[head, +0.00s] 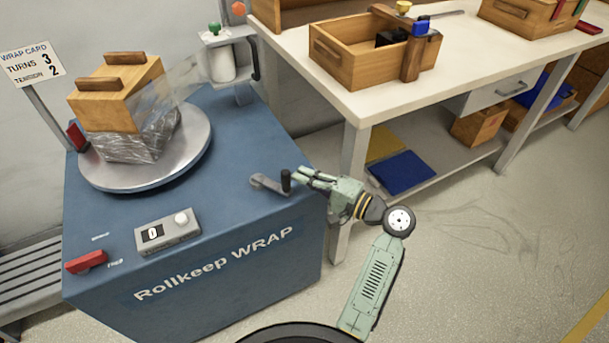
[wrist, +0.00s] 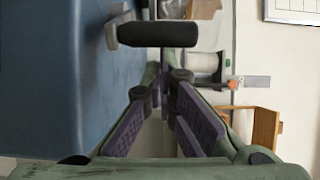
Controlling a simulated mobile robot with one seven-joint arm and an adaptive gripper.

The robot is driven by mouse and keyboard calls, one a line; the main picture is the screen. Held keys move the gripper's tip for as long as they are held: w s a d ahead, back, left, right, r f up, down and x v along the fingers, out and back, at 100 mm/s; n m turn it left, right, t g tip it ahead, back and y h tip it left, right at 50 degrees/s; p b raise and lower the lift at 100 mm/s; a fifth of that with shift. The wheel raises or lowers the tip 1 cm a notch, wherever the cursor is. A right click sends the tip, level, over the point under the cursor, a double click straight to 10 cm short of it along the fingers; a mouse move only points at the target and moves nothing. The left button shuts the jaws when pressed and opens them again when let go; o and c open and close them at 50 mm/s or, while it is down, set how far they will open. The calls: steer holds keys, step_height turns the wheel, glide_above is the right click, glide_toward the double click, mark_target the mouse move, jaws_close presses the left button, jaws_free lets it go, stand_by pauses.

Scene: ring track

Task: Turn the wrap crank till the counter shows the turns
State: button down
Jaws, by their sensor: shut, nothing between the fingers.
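The wrap crank (head: 266,184) is on the right part of the blue wrap machine's top, with a dark upright handle (head: 286,180). My gripper (head: 300,175) is just right of the handle, its fingers shut and pointing at it. In the wrist view the dark handle (wrist: 158,34) lies across the picture beyond my fingertips (wrist: 168,68), not between them; whether they touch it I cannot tell. The counter (head: 153,234) near the front edge shows 0. The wrap card (head: 31,64) reads turns 3, tension 2.
A wooden crate (head: 110,95), partly wrapped in clear film, stands on the round turntable (head: 185,150). A film roll (head: 220,62) stands behind it. A red switch (head: 86,262) is at front left. A white workbench (head: 395,98) is close at right. The floor at right is clear.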

mark_target(288, 184)
steer(key=shift+s+a+m+t+h+p, duration=0.65)
steer(key=shift+s+m+t+h, duration=0.15)
steer(key=shift+s, duration=0.1)
steer(key=shift+s+a+m+t+h+p, duration=0.5)
steer(key=shift+s+a+m+t+h, duration=0.15)
steer(key=shift+s+m+t, duration=0.2)
steer(key=shift+s+a+h, duration=0.35)
steer(key=shift+s+a, duration=0.1)
steer(key=shift+s, duration=0.1)
steer(key=shift+d, duration=0.2)
